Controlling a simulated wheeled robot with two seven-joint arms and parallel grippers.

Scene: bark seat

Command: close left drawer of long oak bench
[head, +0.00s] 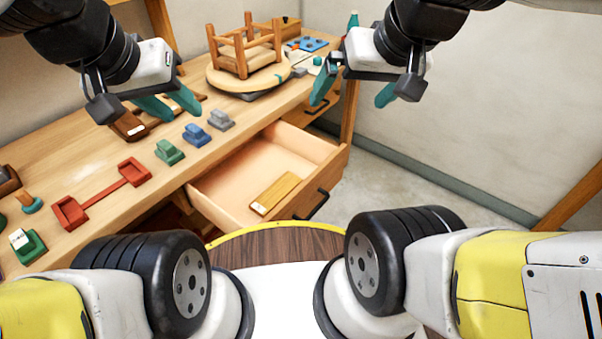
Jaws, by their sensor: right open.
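The long oak bench (95,165) runs from the lower left to the upper middle. Its open drawer (230,183) is pulled well out at the centre, with a black handle (312,203) on its front. A flat wooden block (276,193) lies inside. My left gripper (176,106) is above the bench top, left of the drawer; its teal fingers look apart, with nothing seen between them. My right gripper (353,92) is open and empty, above and beyond the drawer's front. Neither gripper touches the drawer.
A second drawer (322,104), with a dark handle, is farther along the bench. An upturned stool (244,55) rests on a round board (262,76). Small coloured clamps and a red tool (103,195) lie on the bench top. Floor (420,185) is clear at right.

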